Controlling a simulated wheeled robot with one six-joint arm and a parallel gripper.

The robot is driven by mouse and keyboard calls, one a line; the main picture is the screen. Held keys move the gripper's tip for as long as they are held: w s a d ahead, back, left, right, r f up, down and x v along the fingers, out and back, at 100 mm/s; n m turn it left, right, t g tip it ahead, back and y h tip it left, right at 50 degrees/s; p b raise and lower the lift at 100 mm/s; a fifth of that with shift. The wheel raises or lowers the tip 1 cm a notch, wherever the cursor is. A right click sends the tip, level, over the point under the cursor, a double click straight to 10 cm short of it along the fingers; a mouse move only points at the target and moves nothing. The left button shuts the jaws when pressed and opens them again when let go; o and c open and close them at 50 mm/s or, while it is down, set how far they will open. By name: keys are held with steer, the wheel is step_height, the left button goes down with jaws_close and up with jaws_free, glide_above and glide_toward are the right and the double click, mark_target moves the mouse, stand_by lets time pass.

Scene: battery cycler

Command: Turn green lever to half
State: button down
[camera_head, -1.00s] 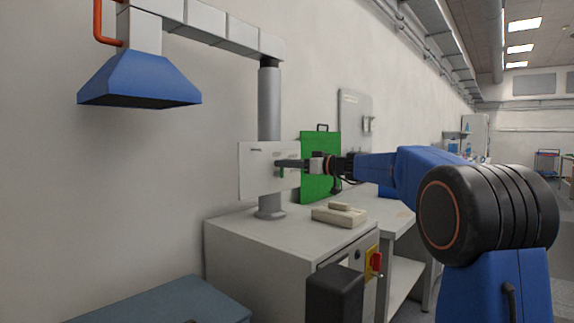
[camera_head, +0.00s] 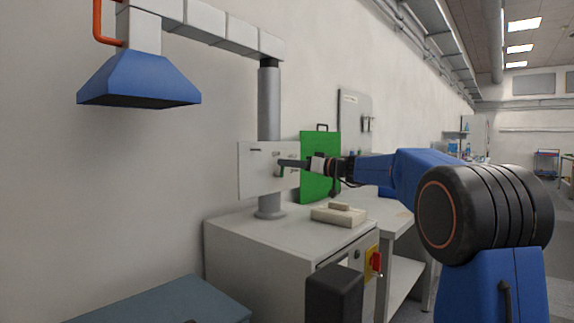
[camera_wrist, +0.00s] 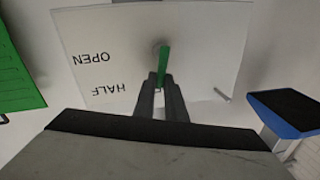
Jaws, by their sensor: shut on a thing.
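The green lever (camera_wrist: 163,62) stands out from a white panel (camera_wrist: 205,40) fixed on the grey post. In the wrist view it runs from its pivot down between my fingers. The panel carries the words OPEN (camera_wrist: 91,58) and HALF (camera_wrist: 108,89), which appear upside down there. My gripper (camera_wrist: 161,82) is shut on the free end of the lever. In the head view the panel (camera_head: 256,182) is seen at an angle, and my gripper (camera_head: 281,163) reaches it from the right. The lever is small and partly hidden there.
A green board (camera_head: 316,187) stands close behind my wrist. A beige device (camera_head: 339,215) lies on the grey cabinet (camera_head: 240,225) below. A blue hood (camera_head: 140,80) hangs at upper left. A blue object with a dark top (camera_wrist: 290,110) is at right in the wrist view.

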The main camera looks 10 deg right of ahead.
steer(key=shift+w+d+f+m+t, duration=0.2)
steer(key=shift+d+f+m+t, duration=0.05)
steer(key=shift+m, duration=0.95)
steer(key=shift+w+d+f+m+t, duration=0.2)
steer(key=shift+d+m, duration=0.1)
steer(key=shift+m, duration=0.9)
steer(key=shift+w+d+f+m+t, duration=0.2)
steer(key=shift+d+f+m+t, duration=0.05)
steer(key=shift+m, duration=0.95)
steer(key=c, duration=1.8)
jaws_free()
steer(key=shift+d, duration=0.1)
steer(key=v, duration=1.7)
steer(key=shift+s+d+f, duration=0.1)
steer(key=shift+f, duration=0.1)
